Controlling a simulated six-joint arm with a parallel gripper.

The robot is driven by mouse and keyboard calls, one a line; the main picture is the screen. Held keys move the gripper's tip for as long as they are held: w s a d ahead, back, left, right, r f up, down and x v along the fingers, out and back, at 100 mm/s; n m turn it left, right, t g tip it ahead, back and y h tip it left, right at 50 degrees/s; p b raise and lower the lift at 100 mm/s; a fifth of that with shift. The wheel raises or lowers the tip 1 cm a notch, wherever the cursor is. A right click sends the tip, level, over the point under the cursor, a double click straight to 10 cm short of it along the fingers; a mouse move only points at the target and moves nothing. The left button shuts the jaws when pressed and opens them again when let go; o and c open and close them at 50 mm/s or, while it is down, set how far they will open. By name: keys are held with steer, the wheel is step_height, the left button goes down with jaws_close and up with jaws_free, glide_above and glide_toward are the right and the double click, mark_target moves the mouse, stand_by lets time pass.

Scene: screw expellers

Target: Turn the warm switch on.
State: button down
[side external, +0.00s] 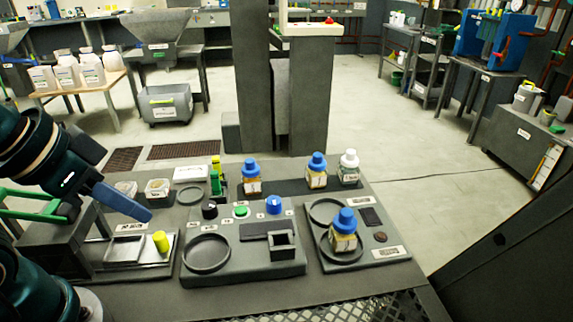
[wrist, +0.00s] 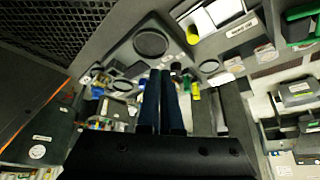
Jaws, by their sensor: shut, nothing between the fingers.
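The control panel (side external: 245,262) on the bench carries a black knob (side external: 209,211), a green button (side external: 241,211) and a blue knob (side external: 273,204). Their labels are too small to read, so I cannot tell which one is the warm switch. My gripper (side external: 147,215) is shut and empty, held above the bench to the left of the panel, apart from the controls. In the wrist view my gripper (wrist: 164,72) shows its two long dark fingers side by side, hiding part of the bench beyond.
A scale with a yellow cylinder (side external: 161,243) stands left of the panel. Blue-capped bottles (side external: 251,182) (side external: 316,176) and a white-capped bottle (side external: 348,174) stand behind. Another blue-capped bottle (side external: 343,238) stands on the right-hand plate (side external: 385,254). The space above the panel is clear.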

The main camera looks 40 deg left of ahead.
steer(key=w+d+r+m+t+h, duration=0.25)
steer(key=w+d+r+m, duration=0.2)
steer(key=w, duration=0.45)
steer(key=w+d+r+m+t+h, duration=0.1)
steer(key=w+d+r+m+h, duration=0.35)
steer(key=w, duration=0.45)
steer(key=w+d+f+g+y, duration=0.1)
steer(key=w+d+f, duration=0.4)
steer(key=w+f, duration=0.5)
steer(key=shift+d+f+g, duration=0.2)
steer(key=shift+f+g, duration=0.35)
steer(key=shift+f, duration=0.15)
